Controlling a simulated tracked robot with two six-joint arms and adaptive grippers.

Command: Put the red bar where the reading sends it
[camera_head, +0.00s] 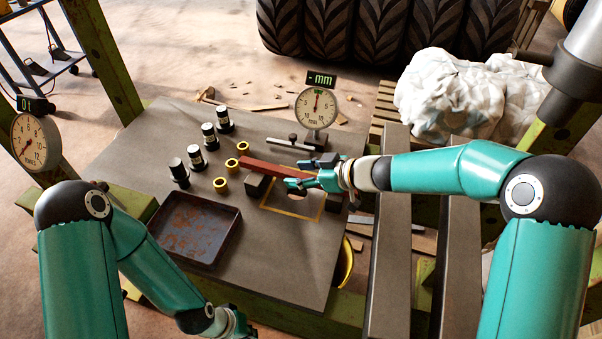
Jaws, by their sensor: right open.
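The red bar (272,168) lies left to right near the middle of the bench, beside a dark block (257,185); whether it rests on the block I cannot tell. My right gripper (304,173) is open around the bar's right end, one finger on the far side and one on the near side. A dial gauge (316,107) stands behind, its display showing "- mm". A second dial (35,141) at far left has a small display that seems to read "0 t". My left gripper (236,327) is at the bottom edge, its fingers cut off.
A rusty-bottomed dark tray (237,232) sits front left on the bench (290,262). Several black-and-white cylinders (209,137) and brass rings (231,164) stand behind it. A yellow outlined rectangle (290,213) is under my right gripper. Steel beams (388,265) lie right. Front bench is clear.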

